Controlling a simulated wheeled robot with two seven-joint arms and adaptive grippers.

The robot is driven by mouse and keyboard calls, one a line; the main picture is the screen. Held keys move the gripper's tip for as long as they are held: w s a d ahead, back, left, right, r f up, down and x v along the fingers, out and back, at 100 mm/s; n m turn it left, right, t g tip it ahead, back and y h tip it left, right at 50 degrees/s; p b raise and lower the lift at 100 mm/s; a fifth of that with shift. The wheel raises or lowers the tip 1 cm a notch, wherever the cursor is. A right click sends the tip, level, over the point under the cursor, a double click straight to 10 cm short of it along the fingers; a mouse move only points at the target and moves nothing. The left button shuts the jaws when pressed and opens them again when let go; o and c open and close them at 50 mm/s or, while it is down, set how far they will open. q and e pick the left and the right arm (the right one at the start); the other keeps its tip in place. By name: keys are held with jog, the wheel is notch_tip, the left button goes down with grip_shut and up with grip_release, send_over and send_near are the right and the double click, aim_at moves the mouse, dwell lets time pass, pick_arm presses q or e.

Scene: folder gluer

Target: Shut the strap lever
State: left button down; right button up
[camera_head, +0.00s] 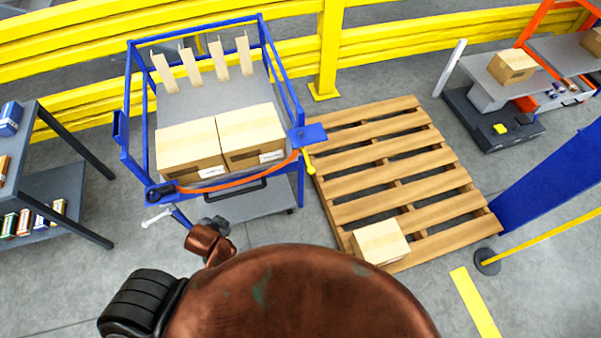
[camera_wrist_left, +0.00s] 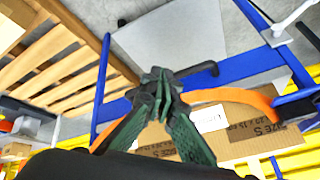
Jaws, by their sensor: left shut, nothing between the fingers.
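An orange strap (camera_head: 240,183) runs across the front of the blue cart (camera_head: 297,105), in front of two cardboard boxes (camera_head: 252,138). A dark buckle (camera_head: 160,192) holds its left end; the buckle also shows in the left wrist view (camera_wrist_left: 296,108). A small yellow lever (camera_head: 309,163) hangs at the strap's right end, below a blue plate (camera_head: 309,134). My left gripper (camera_head: 215,222) is shut and empty, low in front of the cart. In the left wrist view its closed fingertips (camera_wrist_left: 160,82) cover part of the strap (camera_wrist_left: 232,96). I cannot tell any contact. My right gripper is not in view.
A pale bar handle (camera_head: 157,217) sticks out at the cart's lower left. A wooden pallet (camera_head: 385,165) with a small box (camera_head: 380,242) lies to the right. A dark shelf (camera_head: 50,180) stands at the left. Yellow rails (camera_head: 400,35) run behind. Grey floor shows between cart and shelf.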

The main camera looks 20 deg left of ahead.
aim_at(308, 171)
pick_arm(q)
jog(key=w+d+r+m+t+h, duration=0.1)
jog(key=w+r+m+t, duration=0.35)
jog(key=w, duration=0.55)
jog(key=w+r+m+t+h, duration=0.1)
jog(key=w+r+m+t, duration=0.4)
jog(key=w, duration=0.4)
jog(key=s+d+f+m+g+h, duration=0.1)
jog(key=d+m+g+h, duration=0.4)
jog(key=d+m+h, duration=0.5)
jog(key=f+m, duration=0.1)
jog(key=m, duration=0.5)
jog(key=shift+s+h, duration=0.25)
jog(key=shift+h, duration=0.05)
jog(key=x, duration=1.4)
jog(key=shift+f, duration=0.15)
jog(key=shift+d, duration=0.1)
